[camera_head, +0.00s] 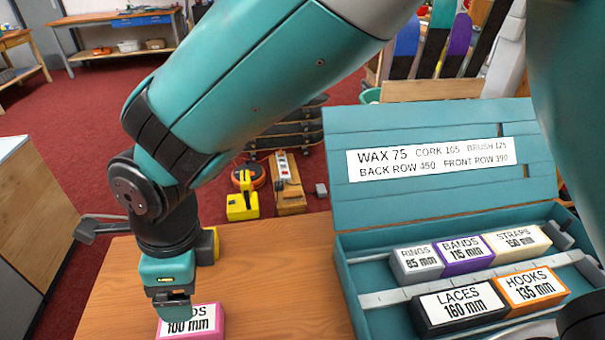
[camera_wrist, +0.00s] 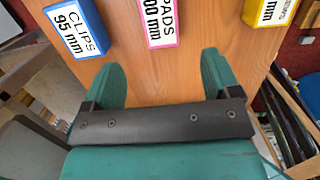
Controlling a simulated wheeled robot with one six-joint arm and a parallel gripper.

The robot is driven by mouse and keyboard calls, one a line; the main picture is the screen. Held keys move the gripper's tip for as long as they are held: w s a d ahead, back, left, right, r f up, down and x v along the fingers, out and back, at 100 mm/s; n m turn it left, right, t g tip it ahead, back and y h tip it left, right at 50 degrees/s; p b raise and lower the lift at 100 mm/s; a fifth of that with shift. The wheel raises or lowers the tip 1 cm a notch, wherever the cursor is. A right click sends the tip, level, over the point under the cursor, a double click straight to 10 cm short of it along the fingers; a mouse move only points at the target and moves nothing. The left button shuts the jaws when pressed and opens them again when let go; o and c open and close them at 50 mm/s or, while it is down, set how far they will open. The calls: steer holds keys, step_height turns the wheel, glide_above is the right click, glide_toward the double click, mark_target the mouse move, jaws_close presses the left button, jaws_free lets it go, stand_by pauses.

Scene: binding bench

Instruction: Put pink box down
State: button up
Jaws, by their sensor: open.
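The pink box (camera_head: 205,322), labelled PADS 100 mm, rests on the wooden bench top at the front in the head view, partly hidden by my gripper (camera_head: 172,306). In the wrist view the pink box (camera_wrist: 160,22) lies at the top, beyond my fingertips (camera_wrist: 160,72) and roughly in line with the gap between them. My fingers are spread wide with nothing between them. The box looks clear of both fingers.
A blue CLIPS box (camera_wrist: 78,28) and a yellow box (camera_wrist: 268,10) flank the pink box. A teal open case (camera_head: 345,270) at right holds RINGS, BANDS, STRAPS, LACES and HOOKS boxes; its lid has a size label. Bare bench (camera_head: 280,270) lies between.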

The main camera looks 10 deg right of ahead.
steer(key=d+r+n+y, duration=0.1)
steer(key=d+r+n, duration=0.4)
steer(key=d+n, duration=0.4)
steer(key=d+r+n+y, duration=0.1)
steer(key=d+r+n, duration=0.55)
steer(key=d, duration=0.45)
steer(key=s+d+n, duration=0.6)
steer(key=n, duration=0.3)
steer(key=shift+r+n, duration=0.1)
steer(key=shift+n, duration=0.15)
